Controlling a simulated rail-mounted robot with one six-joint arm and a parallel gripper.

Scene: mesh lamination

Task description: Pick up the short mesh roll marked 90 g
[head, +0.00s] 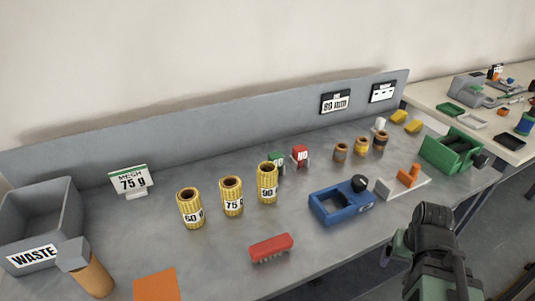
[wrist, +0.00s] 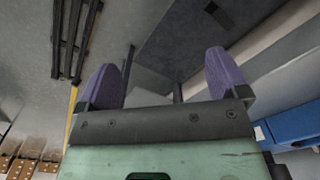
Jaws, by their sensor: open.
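Three yellow mesh rolls stand upright on the grey bench in the head view. The roll marked 90 (head: 267,184) is the rightmost of them. The roll marked 75 g (head: 232,196) is in the middle, and the roll marked 60 (head: 190,209) is at the left. A sign reading MESH 75 g (head: 131,180) stands behind them at the left. My gripper (wrist: 160,62) shows in the wrist view with its two purple fingers wide apart and nothing between them. No mesh roll shows in that view. My arm is at the lower right of the head view, well away from the rolls.
A grey WASTE bin (head: 70,215) and an orange-handled tool (head: 93,275) are at the left. A red brush (head: 271,247) lies in front of the rolls. A blue device (head: 342,203) stands to their right. Green and red blocks (head: 299,156) sit close behind the 90 roll.

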